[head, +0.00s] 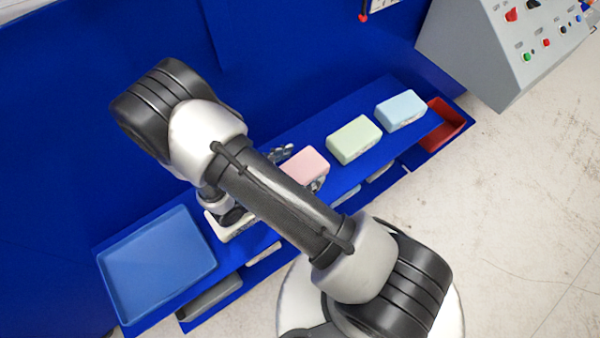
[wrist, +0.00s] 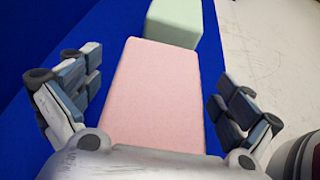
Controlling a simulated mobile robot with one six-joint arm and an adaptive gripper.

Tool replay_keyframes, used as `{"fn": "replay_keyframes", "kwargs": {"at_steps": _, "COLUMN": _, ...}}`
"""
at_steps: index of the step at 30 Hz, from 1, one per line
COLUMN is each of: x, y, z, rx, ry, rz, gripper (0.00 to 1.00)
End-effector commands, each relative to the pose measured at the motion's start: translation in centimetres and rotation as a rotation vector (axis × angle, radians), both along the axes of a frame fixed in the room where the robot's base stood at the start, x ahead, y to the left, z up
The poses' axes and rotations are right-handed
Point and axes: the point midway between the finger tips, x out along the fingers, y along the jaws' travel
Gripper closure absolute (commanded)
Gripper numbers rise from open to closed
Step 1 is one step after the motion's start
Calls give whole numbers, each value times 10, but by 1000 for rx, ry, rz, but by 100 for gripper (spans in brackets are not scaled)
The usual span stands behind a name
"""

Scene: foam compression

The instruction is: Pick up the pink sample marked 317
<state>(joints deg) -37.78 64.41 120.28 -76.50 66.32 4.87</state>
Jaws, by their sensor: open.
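The pink sample (head: 306,165) is a block lying on the blue shelf, partly hidden behind my arm in the head view. In the wrist view the pink sample (wrist: 155,95) fills the middle, between the two fingers of my gripper (wrist: 158,100). The fingers are spread, one to each side, with a gap to the block on both sides. No marking is readable on the pink face. In the head view only part of my gripper (head: 280,154) shows beside the pink block.
A green block (head: 354,140) and a light blue block (head: 401,110) stand to the right on the shelf. The green block also shows beyond the pink one in the wrist view (wrist: 175,20). A blue tray (head: 160,265) is at the left, a red bin (head: 455,122) at the right end.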

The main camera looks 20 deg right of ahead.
Motion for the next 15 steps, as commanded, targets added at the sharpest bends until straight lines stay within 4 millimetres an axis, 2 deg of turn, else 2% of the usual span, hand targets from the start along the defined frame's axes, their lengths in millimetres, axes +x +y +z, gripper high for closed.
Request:
{"fn": "replay_keyframes", "kwargs": {"at_steps": 6, "x": 0, "y": -1, "z": 0, "rx": 0, "ry": 0, "rz": 1, "gripper": 2}}
{"fn": "replay_keyframes", "kwargs": {"at_steps": 15, "x": 0, "y": 0, "z": 0, "rx": 0, "ry": -1, "rz": 1, "gripper": 21}}
